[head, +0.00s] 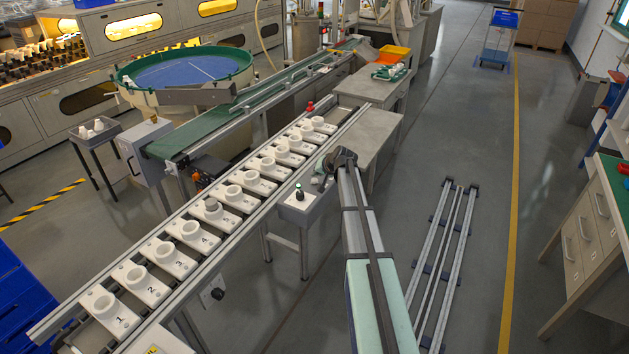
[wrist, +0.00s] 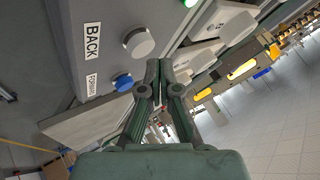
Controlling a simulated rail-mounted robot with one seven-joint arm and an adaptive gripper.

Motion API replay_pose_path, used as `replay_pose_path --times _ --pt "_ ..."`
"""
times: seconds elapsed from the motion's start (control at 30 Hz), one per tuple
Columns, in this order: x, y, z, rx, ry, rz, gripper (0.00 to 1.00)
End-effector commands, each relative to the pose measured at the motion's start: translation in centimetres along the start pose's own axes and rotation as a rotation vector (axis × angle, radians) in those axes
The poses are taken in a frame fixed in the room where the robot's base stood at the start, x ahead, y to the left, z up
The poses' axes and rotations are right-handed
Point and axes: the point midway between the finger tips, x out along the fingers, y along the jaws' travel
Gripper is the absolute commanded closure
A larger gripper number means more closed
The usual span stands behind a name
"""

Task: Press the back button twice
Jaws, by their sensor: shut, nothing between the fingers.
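A blue round button (wrist: 122,82) sits beside a second, smaller label (wrist: 91,85) that I cannot read clearly. My gripper (wrist: 160,66) is shut and empty, its fingertips to the right of the two buttons. I see no contact with either button. In the head view my gripper (head: 338,160) is small and partly hidden by my wrist.
A conveyor of numbered white carriers (head: 165,250) with round sockets runs to the left of the box. A grey table (head: 372,138) stands behind my gripper. Metal rails (head: 440,262) lie on the floor to the right, where the aisle is mostly clear.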

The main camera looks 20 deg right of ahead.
Motion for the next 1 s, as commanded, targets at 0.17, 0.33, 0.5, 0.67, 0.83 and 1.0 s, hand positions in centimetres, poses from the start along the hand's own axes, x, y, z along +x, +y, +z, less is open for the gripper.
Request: replay_pose_path --times 0.17,0.33,0.5,0.67,0.83,1.0 --pt "0.0 0.0 0.0 0.000 0.000 0.000 1.00" --pt "-0.2 -0.2 -0.2 0.000 0.000 0.000 1.00" --pt "-1.2 -0.9 -0.9 -0.001 0.001 -0.001 1.00" --pt "-2.2 -1.6 -1.6 -0.001 0.001 -0.001 1.00" --pt "-3.2 -2.3 -2.3 0.000 0.001 -0.001 1.00" --pt "-3.5 -2.6 -2.6 0.000 0.000 0.000 1.00"
